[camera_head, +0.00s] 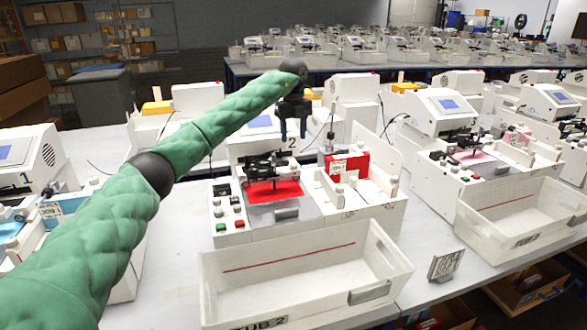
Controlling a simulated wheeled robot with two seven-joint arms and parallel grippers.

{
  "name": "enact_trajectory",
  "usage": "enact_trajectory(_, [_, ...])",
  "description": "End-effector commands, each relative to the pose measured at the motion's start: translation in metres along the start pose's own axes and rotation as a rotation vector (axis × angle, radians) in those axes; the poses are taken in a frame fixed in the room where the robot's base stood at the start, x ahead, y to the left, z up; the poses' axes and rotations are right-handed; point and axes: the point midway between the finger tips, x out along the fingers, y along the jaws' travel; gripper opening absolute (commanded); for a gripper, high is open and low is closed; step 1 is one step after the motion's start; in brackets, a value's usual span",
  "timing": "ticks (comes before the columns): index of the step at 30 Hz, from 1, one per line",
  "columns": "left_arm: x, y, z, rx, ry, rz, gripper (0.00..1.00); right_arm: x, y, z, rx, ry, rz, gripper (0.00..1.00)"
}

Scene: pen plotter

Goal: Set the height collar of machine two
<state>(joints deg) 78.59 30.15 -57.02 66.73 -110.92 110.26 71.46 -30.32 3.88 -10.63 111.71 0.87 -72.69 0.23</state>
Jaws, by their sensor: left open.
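Machine two (228,238), a white pen plotter marked 2, stands in the middle of the table. A black pen carriage (262,166) sits over a red sheet (285,188) on its bed. The height collar is too small to tell apart from the dark carriage parts. My left gripper (292,131) is open and empty, fingers pointing down. It hangs above the back of machine two, in front of its screen housing, apart from the carriage. My right gripper is not in view.
A white bin marked TUB 2 (300,296) stands in front of machine two. A small tag stand (445,265) is right of it. Machine one (28,165) is at the left, partly behind my left arm. Another plotter (450,190) and bin (525,228) stand at the right.

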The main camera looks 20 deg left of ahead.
Motion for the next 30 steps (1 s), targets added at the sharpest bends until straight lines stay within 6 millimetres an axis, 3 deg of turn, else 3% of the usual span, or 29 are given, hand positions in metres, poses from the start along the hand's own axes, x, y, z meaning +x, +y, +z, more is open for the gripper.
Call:
enact_trajectory(1, [0.011,0.000,0.000,0.000,0.000,0.000,0.50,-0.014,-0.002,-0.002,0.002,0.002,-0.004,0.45])
enact_trajectory(6, [0.021,0.000,0.000,0.000,0.000,0.000,0.50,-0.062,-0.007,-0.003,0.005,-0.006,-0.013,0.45])
enact_trajectory(11, [0.024,0.000,0.000,0.000,0.000,0.000,0.50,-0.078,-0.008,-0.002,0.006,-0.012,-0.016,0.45])
enact_trajectory(16, [0.032,0.000,0.000,0.000,0.000,0.000,0.50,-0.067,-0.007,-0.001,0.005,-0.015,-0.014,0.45])
enact_trajectory(30, [0.086,0.000,0.000,0.000,0.001,0.000,0.50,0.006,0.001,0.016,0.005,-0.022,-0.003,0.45])
